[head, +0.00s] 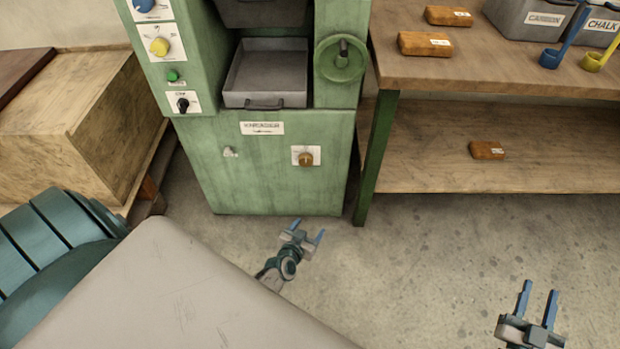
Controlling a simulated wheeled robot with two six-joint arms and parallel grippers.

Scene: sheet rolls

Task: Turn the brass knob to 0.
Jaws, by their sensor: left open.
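The brass knob (306,159) sits on a small white plate (317,152) at the lower right of the green machine's front (265,190). The plate's markings are too small to read, so I cannot tell the knob's setting. My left gripper (307,230) is open and empty, in front of the machine and below the knob, apart from it. My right gripper (538,292) is open and empty at the lower right, over the floor and far from the knob.
A wooden bench (480,75) with a lower shelf (490,170) stands right. Bare floor (420,270) lies between the grippers.

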